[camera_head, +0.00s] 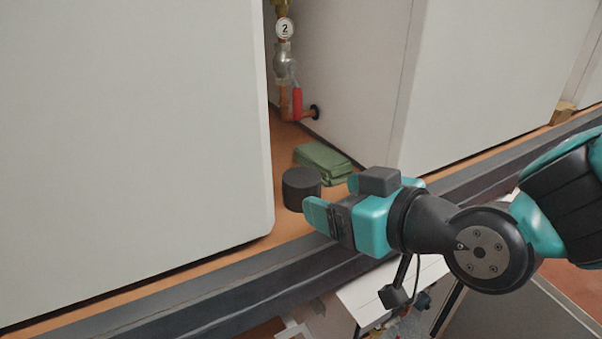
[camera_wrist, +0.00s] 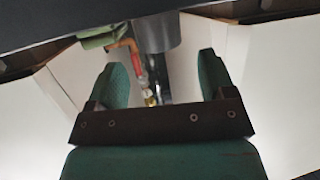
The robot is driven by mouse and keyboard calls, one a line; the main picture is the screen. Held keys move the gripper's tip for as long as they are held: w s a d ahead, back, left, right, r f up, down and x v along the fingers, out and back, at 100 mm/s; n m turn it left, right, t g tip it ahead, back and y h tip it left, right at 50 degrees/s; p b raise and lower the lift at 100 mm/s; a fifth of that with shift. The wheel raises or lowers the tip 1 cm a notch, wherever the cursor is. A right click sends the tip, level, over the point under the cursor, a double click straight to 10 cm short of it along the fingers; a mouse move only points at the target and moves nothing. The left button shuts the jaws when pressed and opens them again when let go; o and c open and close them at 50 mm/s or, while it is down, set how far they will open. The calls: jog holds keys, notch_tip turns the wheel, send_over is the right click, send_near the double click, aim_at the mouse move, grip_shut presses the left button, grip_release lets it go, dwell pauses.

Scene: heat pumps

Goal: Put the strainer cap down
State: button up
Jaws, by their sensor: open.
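The strainer cap (camera_head: 301,188) is a dark grey cylinder standing upright on the orange-brown ledge, in the gap between two pale cabinets. In the wrist view the cap (camera_wrist: 158,33) is at the top, just beyond the fingertips. My gripper (camera_head: 334,196) has teal fingers and is open, pointing at the cap from the right. In the wrist view its two fingers (camera_wrist: 163,58) are spread wide with nothing between them. The near finger overlaps the cap's lower edge in the head view, so contact there cannot be told.
A folded green cloth (camera_head: 323,162) lies just behind the cap. A copper pipe with a red-handled valve (camera_head: 296,103) and a round tag marked 2 (camera_head: 284,28) stands further back. Large pale cabinets (camera_head: 130,130) flank the gap. A dark rail (camera_head: 250,289) edges the ledge.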

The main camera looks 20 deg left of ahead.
aim_at(315, 189)
jog(key=shift+x, duration=0.75)
jog(key=p+x, duration=0.3)
jog(key=x, duration=0.1)
jog(key=shift+w+a+p, duration=0.1)
jog(key=shift+w+p, duration=0.15)
jog(key=shift+p, duration=0.1)
jog(key=shift+w+a+f, duration=0.25)
jog(key=shift+a, duration=0.15)
jog(key=c, duration=0.7)
jog(key=shift+c, duration=0.2)
jog(key=shift+r, duration=0.1)
